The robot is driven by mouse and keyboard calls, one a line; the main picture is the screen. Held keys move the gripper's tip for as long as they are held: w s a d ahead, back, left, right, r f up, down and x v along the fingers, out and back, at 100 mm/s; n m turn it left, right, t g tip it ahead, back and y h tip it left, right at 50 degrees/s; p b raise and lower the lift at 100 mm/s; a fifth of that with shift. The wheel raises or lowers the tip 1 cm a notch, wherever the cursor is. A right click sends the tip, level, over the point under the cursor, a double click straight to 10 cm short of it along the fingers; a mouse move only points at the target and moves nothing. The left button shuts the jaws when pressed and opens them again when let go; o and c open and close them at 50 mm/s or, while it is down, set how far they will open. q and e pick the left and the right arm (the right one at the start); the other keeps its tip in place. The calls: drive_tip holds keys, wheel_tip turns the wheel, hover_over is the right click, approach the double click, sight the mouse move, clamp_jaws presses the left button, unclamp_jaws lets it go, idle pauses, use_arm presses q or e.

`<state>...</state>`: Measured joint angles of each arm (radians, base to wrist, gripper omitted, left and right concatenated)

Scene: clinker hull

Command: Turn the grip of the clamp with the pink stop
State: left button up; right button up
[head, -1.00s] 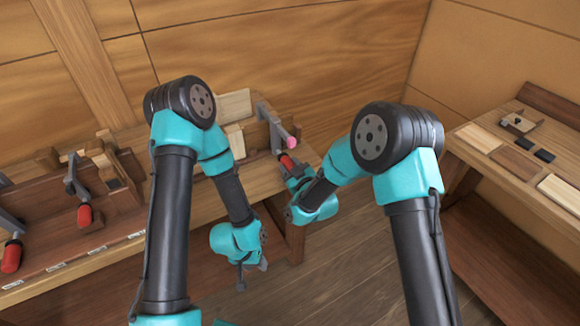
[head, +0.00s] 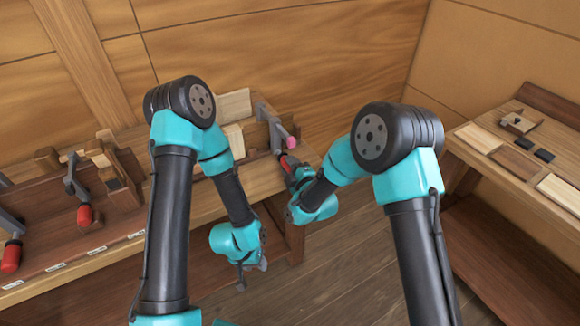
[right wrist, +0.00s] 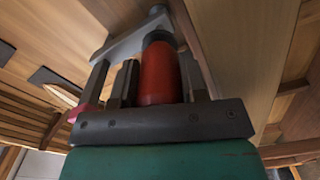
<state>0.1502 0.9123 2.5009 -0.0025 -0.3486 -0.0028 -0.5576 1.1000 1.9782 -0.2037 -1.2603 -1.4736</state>
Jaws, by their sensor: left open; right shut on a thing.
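The clamp (head: 268,118) with the pink stop (head: 291,143) stands at the right end of the workbench. Its red grip (head: 285,161) points down toward my right gripper (head: 291,167). In the right wrist view the red grip (right wrist: 160,75) stands between the two dark fingers of my right gripper (right wrist: 158,90), which is shut on it. The pink stop (right wrist: 83,111) shows at the left there, beside the fingers. My left gripper (head: 251,272) hangs low in front of the bench, open and empty, away from the clamp.
Other clamps with red grips (head: 84,215) are at the bench's left. Pale wood blocks (head: 234,104) lie behind my left arm. A side table (head: 500,180) at the right holds boards and small dark pieces. The floor between is clear.

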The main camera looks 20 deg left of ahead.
drive_tip(key=n, duration=0.4)
drive_tip(key=shift+r+n, duration=0.1)
drive_tip(key=shift+n, duration=0.2)
drive_tip(key=n, duration=0.4)
drive_tip(key=shift+w, duration=0.1)
drive_tip(key=shift+n, duration=0.3)
drive_tip(key=shift+r, duration=0.1)
drive_tip(key=o, duration=0.6)
drive_tip(key=shift+a, duration=0.1)
drive_tip(key=shift+o, duration=0.2)
drive_tip(key=shift+s+d, duration=0.5)
drive_tip(key=shift+d, duration=0.05)
drive_tip(key=v, duration=1.6)
